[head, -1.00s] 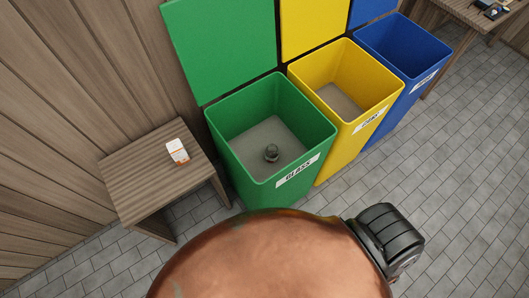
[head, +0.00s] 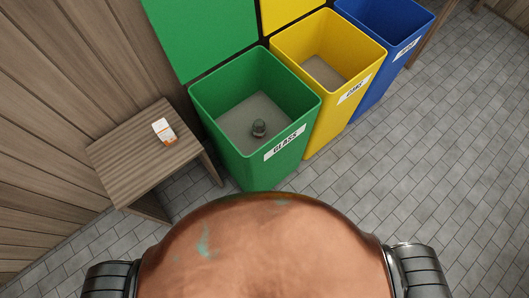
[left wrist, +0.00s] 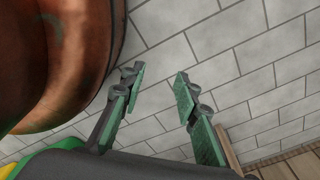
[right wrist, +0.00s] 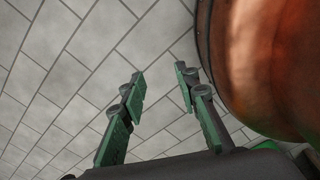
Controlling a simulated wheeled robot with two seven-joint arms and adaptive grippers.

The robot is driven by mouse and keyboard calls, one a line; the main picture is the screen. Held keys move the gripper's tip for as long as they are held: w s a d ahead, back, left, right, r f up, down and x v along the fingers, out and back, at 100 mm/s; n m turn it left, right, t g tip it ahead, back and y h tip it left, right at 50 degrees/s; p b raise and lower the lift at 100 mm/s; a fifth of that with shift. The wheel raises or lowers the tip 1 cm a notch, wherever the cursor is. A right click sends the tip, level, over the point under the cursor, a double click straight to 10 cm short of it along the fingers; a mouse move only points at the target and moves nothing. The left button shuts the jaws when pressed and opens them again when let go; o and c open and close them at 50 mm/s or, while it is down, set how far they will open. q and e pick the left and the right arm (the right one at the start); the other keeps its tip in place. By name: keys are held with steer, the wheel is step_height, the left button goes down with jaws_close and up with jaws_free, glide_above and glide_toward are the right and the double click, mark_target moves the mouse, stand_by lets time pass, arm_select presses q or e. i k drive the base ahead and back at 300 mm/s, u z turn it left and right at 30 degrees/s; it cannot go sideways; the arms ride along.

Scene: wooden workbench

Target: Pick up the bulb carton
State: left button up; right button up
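The bulb carton (head: 164,131) is a small white and orange box. It lies on a small wooden table (head: 120,165) at the left of the head view. My left gripper (left wrist: 158,82) is open and empty, with grey floor tiles behind its fingers in the left wrist view. My right gripper (right wrist: 160,82) is open and empty, also over floor tiles in the right wrist view. Neither gripper shows in the head view, and both are away from the carton.
A wooden plank wall (head: 50,90) is behind. Tiled floor (head: 450,170) is clear at right.

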mark_target(164, 130)
steer(key=k, duration=0.85)
steer(key=u, duration=1.05)
